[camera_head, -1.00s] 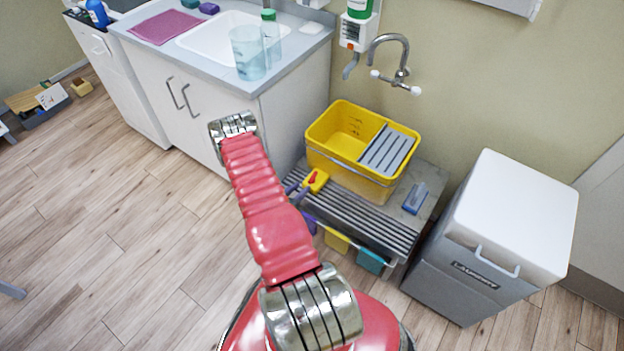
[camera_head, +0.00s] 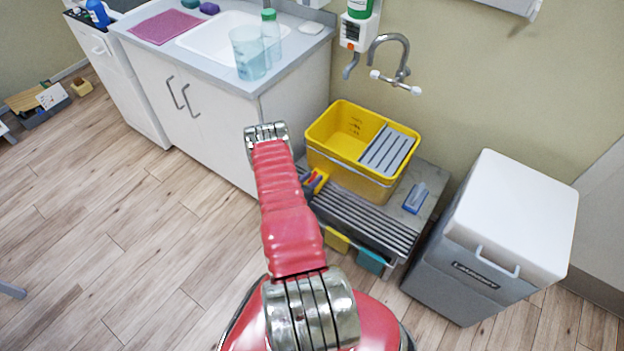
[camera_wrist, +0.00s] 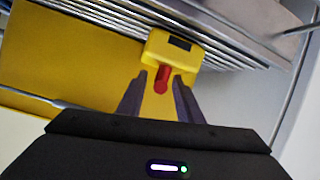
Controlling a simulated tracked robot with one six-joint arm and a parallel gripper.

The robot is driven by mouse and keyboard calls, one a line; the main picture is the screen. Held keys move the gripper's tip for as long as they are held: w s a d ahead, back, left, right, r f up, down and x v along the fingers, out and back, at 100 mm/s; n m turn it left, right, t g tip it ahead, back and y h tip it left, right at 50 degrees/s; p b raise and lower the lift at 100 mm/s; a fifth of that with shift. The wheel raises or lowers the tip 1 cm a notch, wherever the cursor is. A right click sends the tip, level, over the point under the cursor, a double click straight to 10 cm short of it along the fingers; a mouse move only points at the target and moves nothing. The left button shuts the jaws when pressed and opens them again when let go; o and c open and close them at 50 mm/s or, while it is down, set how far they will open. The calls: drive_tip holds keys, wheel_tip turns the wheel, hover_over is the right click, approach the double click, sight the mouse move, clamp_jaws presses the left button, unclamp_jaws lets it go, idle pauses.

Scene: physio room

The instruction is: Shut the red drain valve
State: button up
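The drain valve (camera_head: 321,183) is a small yellow block low on the front of the yellow bucket (camera_head: 317,153), partly covered by my arm in the head view. In the wrist view, the valve's yellow body (camera_wrist: 155,47) has a dark rectangle on top and a short red lever (camera_wrist: 162,80) pointing toward my gripper. My gripper (camera_wrist: 161,75) is open, its two dark fingers spread on either side of the lever's end. Whether either finger touches the lever is unclear. In the head view my gripper is mostly hidden behind my arm.
The bucket stands on a slatted grey bench (camera_head: 365,222) with a blue-handled brush (camera_head: 416,198) to its right. A white-lidded grey bin (camera_head: 515,215) stands to the right, a sink cabinet (camera_head: 215,115) to the left. A wall tap (camera_head: 398,75) is above.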

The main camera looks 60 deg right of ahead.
clamp_jaws()
drive_tip(key=shift+s, duration=0.1)
